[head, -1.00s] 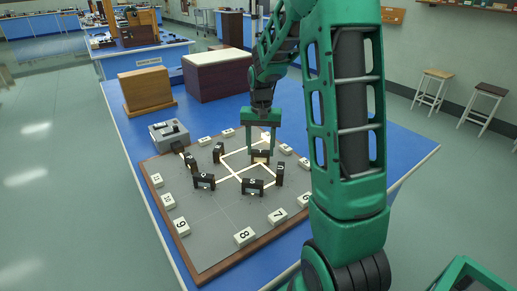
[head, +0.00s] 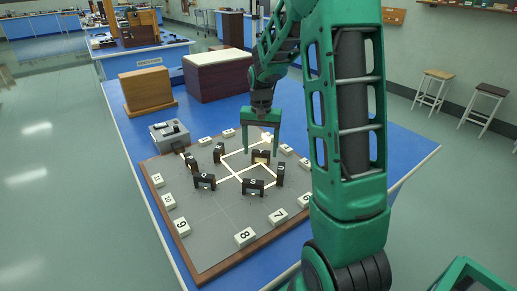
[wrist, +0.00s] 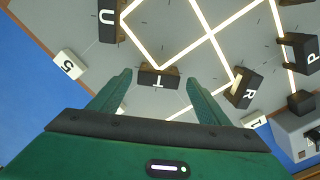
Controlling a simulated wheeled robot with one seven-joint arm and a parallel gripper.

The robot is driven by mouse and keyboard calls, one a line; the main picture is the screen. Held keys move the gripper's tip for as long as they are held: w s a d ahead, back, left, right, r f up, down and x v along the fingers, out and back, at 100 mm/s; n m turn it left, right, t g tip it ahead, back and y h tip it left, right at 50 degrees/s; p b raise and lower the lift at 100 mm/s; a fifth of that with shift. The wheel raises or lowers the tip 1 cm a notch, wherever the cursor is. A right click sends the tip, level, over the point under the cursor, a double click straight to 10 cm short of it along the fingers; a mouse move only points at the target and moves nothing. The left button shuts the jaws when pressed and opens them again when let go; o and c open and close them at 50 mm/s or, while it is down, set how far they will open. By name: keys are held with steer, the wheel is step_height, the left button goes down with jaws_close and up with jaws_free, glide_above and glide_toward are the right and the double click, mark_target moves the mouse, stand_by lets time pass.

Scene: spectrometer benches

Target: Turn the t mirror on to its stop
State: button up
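The t mirror (wrist: 158,80) is a small dark block with a white T on it, standing on the grey board. It also shows in the head view (head: 261,156), with beam lines meeting at it. My gripper (wrist: 160,88) is open, with one finger on each side of the t mirror and gaps between the fingers and the block. In the head view my gripper (head: 261,150) points down over the mirror. I cannot tell from these frames how far the mirror is turned or where its stop is.
Other dark mirrors stand close by: U (wrist: 108,20), R (wrist: 242,88) and P (wrist: 299,52). White numbered blocks line the board (head: 205,245), such as 5 (wrist: 69,65) and 8 (head: 245,236). A grey box (head: 169,133) sits at the board's left corner.

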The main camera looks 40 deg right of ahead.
mark_target(260, 151)
step_height(260, 151, up, 11)
steer(key=shift+f, duration=0.15)
stand_by(0.4)
stand_by(0.5)
steer(key=s+a+f+n, duration=0.1)
steer(key=s+a, duration=0.1)
steer(key=s, duration=1.3)
steer(key=s+a+f+n, duration=0.1)
steer(key=s+a, duration=0.1)
steer(key=s, duration=1.3)
steer(key=shift+s+a+f+n, duration=0.25)
steer(key=shift+s+a+n, duration=0.05)
steer(key=shift+s+a, duration=0.1)
